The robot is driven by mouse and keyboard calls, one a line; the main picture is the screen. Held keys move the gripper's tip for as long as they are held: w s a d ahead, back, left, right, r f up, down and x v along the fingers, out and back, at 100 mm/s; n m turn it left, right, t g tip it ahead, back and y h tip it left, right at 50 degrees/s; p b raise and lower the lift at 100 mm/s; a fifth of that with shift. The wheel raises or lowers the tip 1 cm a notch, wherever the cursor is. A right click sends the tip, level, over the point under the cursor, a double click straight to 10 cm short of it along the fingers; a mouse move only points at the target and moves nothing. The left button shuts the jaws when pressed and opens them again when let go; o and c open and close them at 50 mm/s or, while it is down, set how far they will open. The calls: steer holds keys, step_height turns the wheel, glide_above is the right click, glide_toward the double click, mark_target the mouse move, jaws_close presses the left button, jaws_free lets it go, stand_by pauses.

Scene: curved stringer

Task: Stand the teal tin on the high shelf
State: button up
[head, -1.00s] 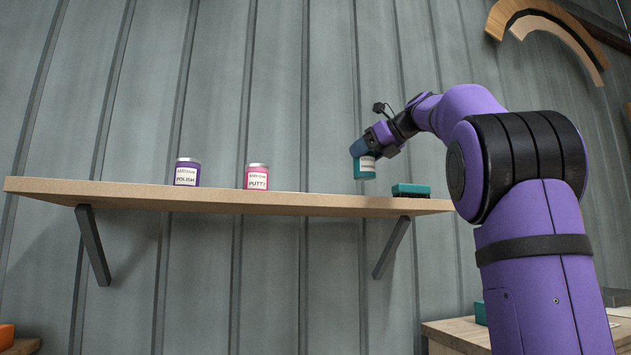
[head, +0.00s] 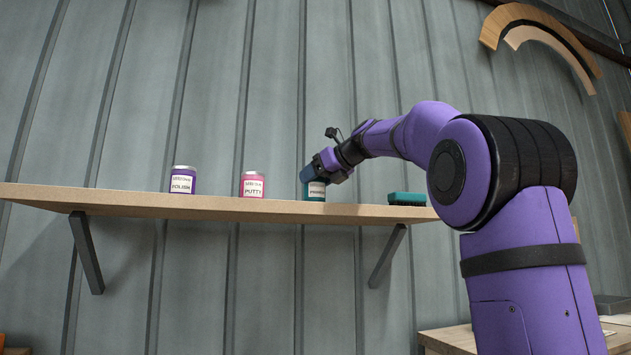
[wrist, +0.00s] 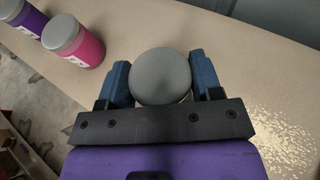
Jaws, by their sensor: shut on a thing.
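The teal tin (head: 316,190) is upright at the high shelf (head: 130,200), between the pink tin and the teal brush-like block. Its base looks level with the shelf top, but I cannot tell for sure whether it touches. My gripper (head: 314,178) is shut on the tin from the right side. In the wrist view the tin's round grey lid (wrist: 161,76) sits between the two blue fingers of my gripper (wrist: 160,80). The lid hides the tin's body there.
A purple POLISH tin (head: 183,181) and a pink PUTTY tin (head: 252,185) stand on the shelf to the left. The teal block (head: 407,198) lies near the shelf's right end. Bare shelf shows between the pink tin and my gripper. The ribbed wall is behind.

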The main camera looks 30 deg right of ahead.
steer(key=shift+f, duration=0.25)
steer(key=shift+f, duration=0.1)
steer(key=o, duration=1.1)
steer(key=shift+s+d+r, duration=0.15)
steer(key=shift+s+r, duration=0.1)
steer(key=v, duration=1.1)
steer(key=shift+s, duration=0.2)
